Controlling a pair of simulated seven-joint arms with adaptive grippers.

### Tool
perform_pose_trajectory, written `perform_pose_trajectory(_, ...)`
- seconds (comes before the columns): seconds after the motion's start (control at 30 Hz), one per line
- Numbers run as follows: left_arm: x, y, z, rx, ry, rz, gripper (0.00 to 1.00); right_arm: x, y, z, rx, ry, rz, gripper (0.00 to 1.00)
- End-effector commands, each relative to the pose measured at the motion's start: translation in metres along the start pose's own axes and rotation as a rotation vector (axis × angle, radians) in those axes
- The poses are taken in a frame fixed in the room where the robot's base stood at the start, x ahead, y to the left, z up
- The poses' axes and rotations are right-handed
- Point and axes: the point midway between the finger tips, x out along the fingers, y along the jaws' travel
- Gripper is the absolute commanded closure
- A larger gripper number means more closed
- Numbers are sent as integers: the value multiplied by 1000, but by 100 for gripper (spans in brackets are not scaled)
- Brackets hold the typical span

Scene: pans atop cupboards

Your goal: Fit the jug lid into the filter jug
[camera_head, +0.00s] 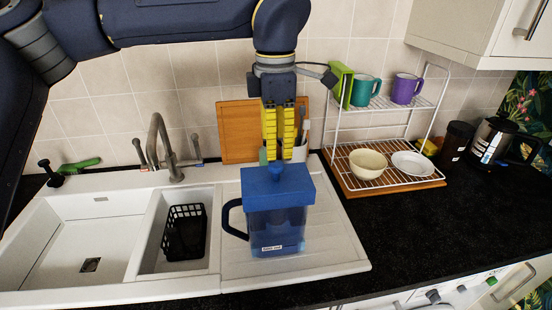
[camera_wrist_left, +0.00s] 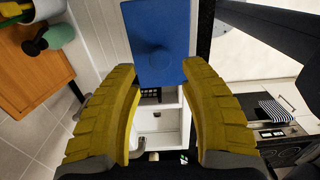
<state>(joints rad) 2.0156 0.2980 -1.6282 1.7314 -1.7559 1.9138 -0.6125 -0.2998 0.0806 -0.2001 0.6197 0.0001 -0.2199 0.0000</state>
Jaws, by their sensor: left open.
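The filter jug (camera_head: 277,232) is clear blue with a dark handle on its left and stands upright on the sink's ribbed drainboard. The blue square jug lid (camera_head: 262,186), with a round knob in its middle, lies on top of the jug and looks about level. I cannot tell whether it is fully seated. My left gripper (camera_head: 279,156) points down just above the knob, its yellow fingers open and empty. In the left wrist view the lid (camera_wrist_left: 158,30) shows beyond the parted fingertips (camera_wrist_left: 158,70). My right gripper is out of view.
The tap (camera_head: 163,150) and sink basin (camera_head: 75,245) are left of the jug, with a black basket (camera_head: 184,232) in the small basin. A utensil holder (camera_head: 300,152) and wooden board (camera_head: 236,130) stand behind. A dish rack (camera_head: 345,160) is to the right. The front-right counter is clear.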

Motion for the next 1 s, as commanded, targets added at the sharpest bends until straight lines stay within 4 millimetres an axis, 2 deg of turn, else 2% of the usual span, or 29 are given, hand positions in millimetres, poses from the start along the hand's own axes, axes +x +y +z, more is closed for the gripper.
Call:
perform_pose_trajectory(0.2,-33,0,0,-1,0,2,56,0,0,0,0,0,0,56)
perform_pose_trajectory(0.4,-50,0,0,0,0,0,56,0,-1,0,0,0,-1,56)
perform_pose_trajectory(0.87,-55,0,2,2,-4,2,56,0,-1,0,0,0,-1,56)
perform_pose_trajectory(1.0,-56,-2,23,24,-59,29,56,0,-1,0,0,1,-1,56)
